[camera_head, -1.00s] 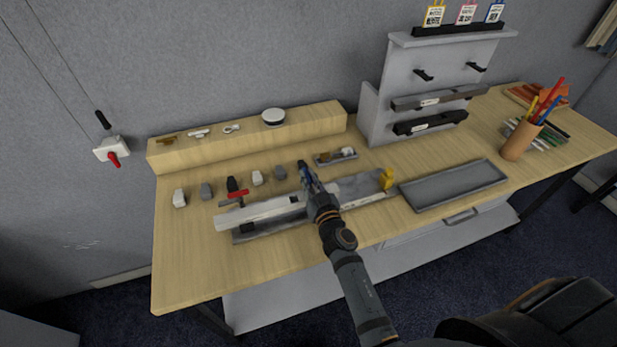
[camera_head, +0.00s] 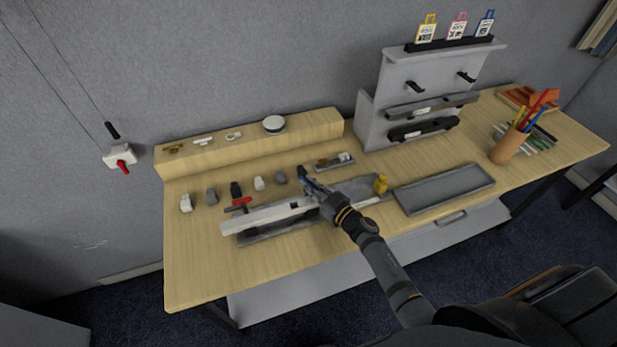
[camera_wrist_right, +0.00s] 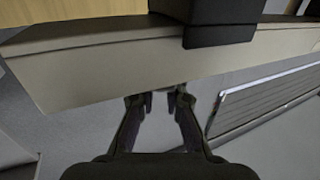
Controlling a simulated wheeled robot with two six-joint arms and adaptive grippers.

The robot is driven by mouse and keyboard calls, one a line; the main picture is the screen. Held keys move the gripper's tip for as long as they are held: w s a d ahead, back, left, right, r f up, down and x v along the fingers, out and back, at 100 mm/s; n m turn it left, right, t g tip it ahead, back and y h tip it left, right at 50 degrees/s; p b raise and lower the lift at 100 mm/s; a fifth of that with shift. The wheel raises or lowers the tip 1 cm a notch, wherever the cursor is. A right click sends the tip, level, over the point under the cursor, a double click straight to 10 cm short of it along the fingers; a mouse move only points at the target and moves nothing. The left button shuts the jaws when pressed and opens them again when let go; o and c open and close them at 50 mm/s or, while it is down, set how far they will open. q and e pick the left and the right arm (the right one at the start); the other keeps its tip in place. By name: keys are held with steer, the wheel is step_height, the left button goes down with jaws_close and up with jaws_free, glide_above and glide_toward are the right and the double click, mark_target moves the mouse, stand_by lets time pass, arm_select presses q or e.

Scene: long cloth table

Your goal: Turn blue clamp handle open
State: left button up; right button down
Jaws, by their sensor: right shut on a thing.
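The blue clamp handle (camera_head: 303,173) shows as a small blue patch at the tip of my right gripper (camera_head: 309,184), over the right part of the pale rail. My right gripper is shut on it and hides most of it. In the right wrist view the two fingers (camera_wrist_right: 160,102) are close together below the pale rail (camera_wrist_right: 90,68); the handle cannot be made out there. A clamp with a red handle (camera_head: 239,203) stands at the rail's left end. My left gripper is not in view.
Small grey and black blocks (camera_head: 211,197) stand behind the rail. A yellow piece (camera_head: 380,184) is at the right end of the fixture. An empty grey tray (camera_head: 443,189) lies right of it. A grey rack (camera_head: 388,95) stands behind. The table's front left is clear.

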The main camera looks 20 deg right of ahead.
steer(key=shift+w+d+n+g+y+p, duration=0.1)
steer(key=shift+n+g+y+p, duration=0.05)
steer(key=shift+n+g+y, duration=0.6)
steer(key=shift+d+n+g+y+p, duration=0.2)
steer(key=shift+n+y, duration=0.35)
steer(key=shift+y, duration=0.4)
steer(key=shift+a+n+g+y, duration=0.1)
steer(key=shift+n+g+y, duration=0.2)
steer(key=shift+g+y, duration=0.1)
steer(key=c, duration=1.4)
jaws_free()
steer(key=v, duration=1.2)
steer(key=shift+w+a, duration=0.1)
